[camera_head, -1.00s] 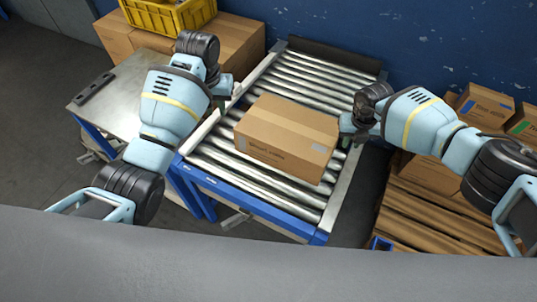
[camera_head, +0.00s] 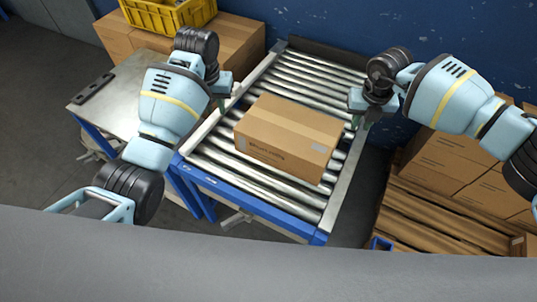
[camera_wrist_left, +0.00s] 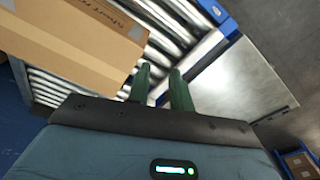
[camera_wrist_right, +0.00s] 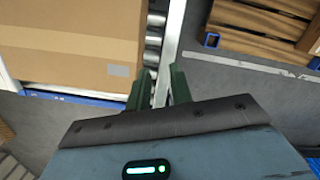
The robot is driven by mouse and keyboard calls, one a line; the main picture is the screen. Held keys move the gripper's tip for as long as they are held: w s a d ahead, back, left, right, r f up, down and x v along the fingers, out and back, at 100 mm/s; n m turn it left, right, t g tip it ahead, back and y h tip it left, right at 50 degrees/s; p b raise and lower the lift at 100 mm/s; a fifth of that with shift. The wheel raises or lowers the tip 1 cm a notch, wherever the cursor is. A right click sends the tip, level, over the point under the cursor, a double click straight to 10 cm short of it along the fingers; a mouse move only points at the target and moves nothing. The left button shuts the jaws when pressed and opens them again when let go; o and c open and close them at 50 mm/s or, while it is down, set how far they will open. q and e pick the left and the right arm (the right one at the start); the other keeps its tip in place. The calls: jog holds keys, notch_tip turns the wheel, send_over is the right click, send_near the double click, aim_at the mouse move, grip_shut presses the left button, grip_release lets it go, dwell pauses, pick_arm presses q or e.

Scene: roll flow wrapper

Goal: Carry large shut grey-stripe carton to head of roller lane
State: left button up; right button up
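The large shut carton (camera_head: 285,125) sits flat on the roller lane (camera_head: 262,182), toward its near end. It is brown, with a paler band along its top, printing on its near side and a small grey patch. It also shows in the left wrist view (camera_wrist_left: 70,35) and the right wrist view (camera_wrist_right: 70,45). My left gripper (camera_head: 222,108) is open and empty, left of the carton and apart from it. My right gripper (camera_head: 357,122) is open and empty, just right of the carton at the lane's right rail. Green fingers show spread in both wrist views.
A metal-topped table (camera_head: 120,98) stands left of the lane. A yellow crate (camera_head: 172,14) sits on cartons behind it. Stacked cartons (camera_head: 445,160) and a wooden pallet (camera_head: 430,215) are at the right. The lane's far rollers are clear up to a dark end plate (camera_head: 335,58).

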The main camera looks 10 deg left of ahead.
notch_tip(320, 180, up, 2)
jog(key=shift+s+r, duration=0.1)
dwell(0.6)
